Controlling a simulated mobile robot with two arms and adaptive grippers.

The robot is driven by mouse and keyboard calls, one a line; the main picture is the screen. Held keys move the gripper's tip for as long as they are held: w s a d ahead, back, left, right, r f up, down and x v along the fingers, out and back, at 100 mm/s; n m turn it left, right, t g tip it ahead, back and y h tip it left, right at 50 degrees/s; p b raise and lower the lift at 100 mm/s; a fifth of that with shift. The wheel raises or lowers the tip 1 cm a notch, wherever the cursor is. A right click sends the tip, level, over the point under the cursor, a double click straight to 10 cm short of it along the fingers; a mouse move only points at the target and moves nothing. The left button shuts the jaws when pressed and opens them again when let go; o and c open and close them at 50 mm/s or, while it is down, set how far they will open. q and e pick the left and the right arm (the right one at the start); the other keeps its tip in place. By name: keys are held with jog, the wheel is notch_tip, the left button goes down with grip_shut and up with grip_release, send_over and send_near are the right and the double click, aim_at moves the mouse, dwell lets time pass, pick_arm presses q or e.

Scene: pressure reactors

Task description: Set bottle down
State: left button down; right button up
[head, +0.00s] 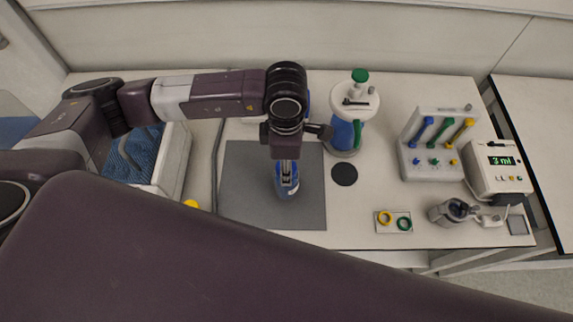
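A blue bottle (287,183) with a pale label is upright at the grey mat (245,205), near its right part. Whether its base touches the mat cannot be told. My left gripper (286,155) points down directly over the bottle, at its top. Its fingers are hard to make out from above, so whether they grip the bottle is unclear. The bottle's top is partly hidden by the gripper. My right gripper is not in view.
A blue-and-white reactor vessel (345,133) with a green knob stands right of the gripper. A black disc (344,174) lies in front of it. A valve panel (416,167), a display unit (484,174) and a ring tray (380,227) stand further right. A white bin (172,165) is left.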

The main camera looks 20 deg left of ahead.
pick_arm(q)
jog(key=shift+f, duration=0.65)
jog(key=shift+f, duration=0.1)
jog(key=c, duration=1.3)
grip_release()
